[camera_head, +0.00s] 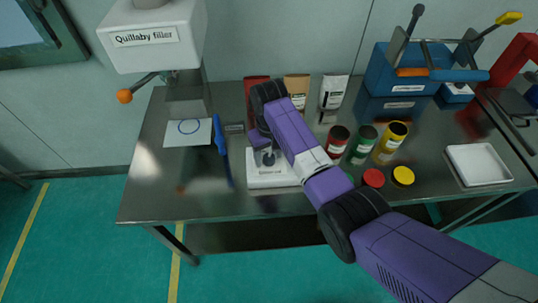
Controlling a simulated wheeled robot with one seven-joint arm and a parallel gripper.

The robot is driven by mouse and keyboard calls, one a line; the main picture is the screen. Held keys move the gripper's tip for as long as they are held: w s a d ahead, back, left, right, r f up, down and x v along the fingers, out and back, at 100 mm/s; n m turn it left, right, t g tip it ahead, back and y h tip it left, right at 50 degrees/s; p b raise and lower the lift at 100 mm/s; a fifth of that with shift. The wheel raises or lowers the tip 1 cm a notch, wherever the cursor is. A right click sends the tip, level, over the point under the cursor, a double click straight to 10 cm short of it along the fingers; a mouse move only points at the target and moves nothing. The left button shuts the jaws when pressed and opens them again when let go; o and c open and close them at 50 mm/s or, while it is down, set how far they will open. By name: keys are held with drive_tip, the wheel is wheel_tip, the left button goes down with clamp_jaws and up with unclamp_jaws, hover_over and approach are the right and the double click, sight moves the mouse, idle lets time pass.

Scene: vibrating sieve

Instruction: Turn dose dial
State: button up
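The white Quillaby filler (153,40) stands at the table's back left. A lever with an orange knob (124,96) sticks out to its left. A white box-shaped unit (268,180) with a small, unreadable label sits near the table's front edge. My purple arm reaches in from the lower right and bends down over this unit. My gripper (265,157) is just above the top of the unit, small and partly hidden by the arm. I cannot tell whether its fingers are open or whether they touch anything. No part is clearly recognisable as the dose dial.
A marked white sheet (188,132) and a blue tool (219,136) lie left of the unit. Pouches (333,92) stand behind.

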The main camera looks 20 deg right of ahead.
sight(269, 156)
wheel_tip(269, 156, up, 8)
drive_tip(key=shift+f+b, duration=0.1)
drive_tip(key=shift+b, duration=0.55)
idle(0.4)
